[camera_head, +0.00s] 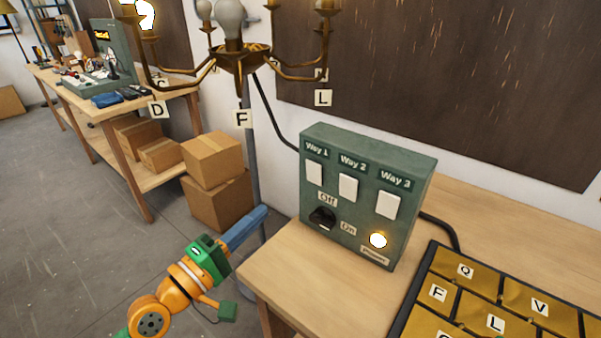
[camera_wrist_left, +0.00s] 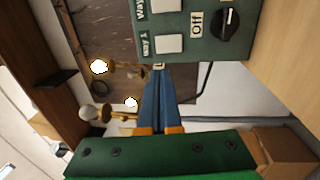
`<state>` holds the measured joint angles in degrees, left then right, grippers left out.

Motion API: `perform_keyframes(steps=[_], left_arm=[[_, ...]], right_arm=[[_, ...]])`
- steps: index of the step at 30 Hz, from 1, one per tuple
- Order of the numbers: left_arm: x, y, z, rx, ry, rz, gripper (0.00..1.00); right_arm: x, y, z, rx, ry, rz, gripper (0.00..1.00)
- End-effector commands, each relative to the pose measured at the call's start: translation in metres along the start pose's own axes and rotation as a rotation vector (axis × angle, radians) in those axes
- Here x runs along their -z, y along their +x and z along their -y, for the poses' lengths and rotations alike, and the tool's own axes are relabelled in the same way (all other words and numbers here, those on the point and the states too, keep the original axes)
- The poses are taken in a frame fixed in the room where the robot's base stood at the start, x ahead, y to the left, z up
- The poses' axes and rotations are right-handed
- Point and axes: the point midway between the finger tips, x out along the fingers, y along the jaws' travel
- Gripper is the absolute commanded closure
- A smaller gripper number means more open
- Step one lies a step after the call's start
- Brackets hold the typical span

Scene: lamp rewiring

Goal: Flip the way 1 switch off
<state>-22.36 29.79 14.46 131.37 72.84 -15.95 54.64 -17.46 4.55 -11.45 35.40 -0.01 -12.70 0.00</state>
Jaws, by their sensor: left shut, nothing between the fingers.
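The green switch box (camera_head: 345,220) stands on the wooden bench. Its white Way 1 switch (camera_head: 314,173) is at the left of the row, beside the Way 2 switch (camera_head: 348,187) and Way 3 switch (camera_head: 388,205). The Way 1 switch also shows in the left wrist view (camera_wrist_left: 169,43). I cannot tell which way the rockers are tilted. My left gripper (camera_head: 264,210) is shut and empty, left of the box and apart from it in the head view. In the left wrist view its blue fingers (camera_wrist_left: 159,85) point toward the box's Way 1 side. My right gripper is not in view.
A black rotary knob (camera_head: 322,217) and a lit power lamp (camera_head: 378,240) sit low on the box. A brass chandelier (camera_head: 240,57) hangs behind, upper left. A compartment tray (camera_head: 497,305) with letter labels lies at right. Cardboard boxes (camera_head: 213,159) stand behind the arm.

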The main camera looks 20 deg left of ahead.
Motion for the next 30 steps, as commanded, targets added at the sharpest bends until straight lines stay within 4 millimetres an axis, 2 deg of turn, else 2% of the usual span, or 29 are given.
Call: perform_keyframes(steps=[7, 12, 18, 24, 30], left_arm=[[0.0, 0.047, -0.007, -0.004, -0.001, 0.0, 1.0], [0.0, 0.084, -0.004, -0.002, -0.001, 0.0, 1.0], [-0.001, 0.12, -0.003, -0.001, 0.002, 0.001, 1.0], [-0.001, 0.135, 0.0, 0.001, 0.003, 0.001, 1.0], [-0.001, 0.136, 0.0, 0.001, 0.003, 0.001, 1.0]], right_arm=[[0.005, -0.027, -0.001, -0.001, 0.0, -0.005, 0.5], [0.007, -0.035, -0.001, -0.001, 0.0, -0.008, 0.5], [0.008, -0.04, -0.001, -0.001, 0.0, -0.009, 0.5], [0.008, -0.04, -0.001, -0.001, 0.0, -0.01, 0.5], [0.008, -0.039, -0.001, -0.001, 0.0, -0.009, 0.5]])
